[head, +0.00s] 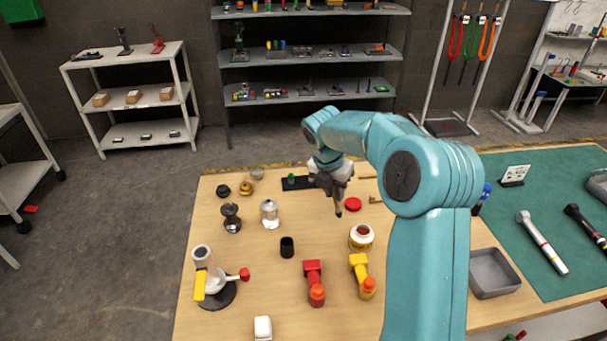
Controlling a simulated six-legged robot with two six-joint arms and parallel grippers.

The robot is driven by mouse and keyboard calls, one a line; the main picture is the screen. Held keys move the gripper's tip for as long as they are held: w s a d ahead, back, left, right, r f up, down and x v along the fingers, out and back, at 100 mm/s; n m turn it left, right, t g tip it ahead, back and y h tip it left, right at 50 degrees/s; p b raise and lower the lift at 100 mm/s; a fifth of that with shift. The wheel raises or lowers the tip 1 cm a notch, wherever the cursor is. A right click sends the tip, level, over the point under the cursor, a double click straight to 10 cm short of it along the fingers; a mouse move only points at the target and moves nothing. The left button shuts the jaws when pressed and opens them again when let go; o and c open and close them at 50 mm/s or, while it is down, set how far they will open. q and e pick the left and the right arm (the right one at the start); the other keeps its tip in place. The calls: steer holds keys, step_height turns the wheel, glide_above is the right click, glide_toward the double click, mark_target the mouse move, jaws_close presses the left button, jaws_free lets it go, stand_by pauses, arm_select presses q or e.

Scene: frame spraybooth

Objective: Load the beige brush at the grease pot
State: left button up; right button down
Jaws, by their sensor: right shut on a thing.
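My right gripper (334,184) hangs over the far middle part of the table, pointing down. It is shut on a thin brownish thing with a dark lower end, which looks like the beige brush (338,206). Most of the brush is hidden by the gripper and arm. My left gripper is out of view.
A black cup (287,247), a moka pot (269,214), a dark grinder (232,218) and a white juicer-like device (211,277) stand to the left. A grey tray (494,273) is at right.

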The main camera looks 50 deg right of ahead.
steer(key=s+d, duration=0.3)
steer(key=s, duration=0.3)
steer(key=shift+m+h, duration=0.5)
step_height(320, 180, down, 5)
steer(key=b, duration=0.6)
steer(key=shift+f, duration=0.2)
steer(key=shift+w, duration=0.15)
steer(key=shift+f+b, duration=0.4)
steer(key=shift+f, duration=0.5)
stand_by(1.4)
